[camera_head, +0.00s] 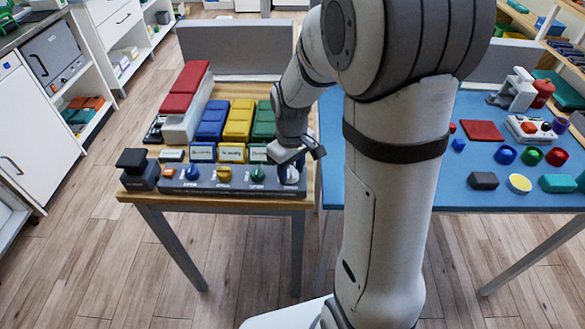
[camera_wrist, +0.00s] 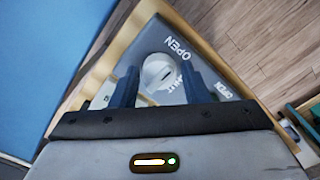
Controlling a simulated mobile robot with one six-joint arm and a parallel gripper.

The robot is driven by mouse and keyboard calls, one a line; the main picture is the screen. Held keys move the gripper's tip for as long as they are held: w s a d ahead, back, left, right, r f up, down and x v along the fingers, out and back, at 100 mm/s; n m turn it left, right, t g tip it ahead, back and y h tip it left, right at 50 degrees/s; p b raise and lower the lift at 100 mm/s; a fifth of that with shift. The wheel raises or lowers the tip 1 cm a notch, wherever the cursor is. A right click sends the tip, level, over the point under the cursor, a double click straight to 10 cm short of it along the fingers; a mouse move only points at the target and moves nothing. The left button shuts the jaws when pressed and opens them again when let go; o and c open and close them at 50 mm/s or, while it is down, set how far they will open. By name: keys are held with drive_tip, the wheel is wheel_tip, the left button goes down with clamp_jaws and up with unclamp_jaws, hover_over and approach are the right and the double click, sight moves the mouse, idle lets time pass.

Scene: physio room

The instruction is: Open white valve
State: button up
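The white valve (camera_head: 291,175) is a round knob at the right end of the dark grey valve panel (camera_head: 210,188) along the table's front edge. In the wrist view the white valve (camera_wrist: 158,72) shows a raised handle between my two dark fingers, with "OPEN" and a partly covered "SHUT" printed on the panel around it. My gripper (camera_wrist: 160,82) is open, its fingers apart on either side of the knob in that view. In the head view my gripper (camera_head: 296,160) is just above the valve and partly covers it. I cannot tell whether the fingers touch it.
The panel also carries a green valve (camera_head: 257,174), a yellow valve (camera_head: 223,174), a blue valve (camera_head: 192,173) and an orange knob (camera_head: 168,172). Coloured blocks stand behind. A blue table (camera_head: 455,190) with several small objects adjoins on the right.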

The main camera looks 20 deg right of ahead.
sight(292, 171)
drive_tip(key=shift+o, duration=1.3)
drive_tip(key=shift+r, duration=0.15)
wheel_tip(292, 171, up, 8)
drive_tip(key=shift+f+p, duration=0.2)
drive_tip(key=shift+p, duration=0.15)
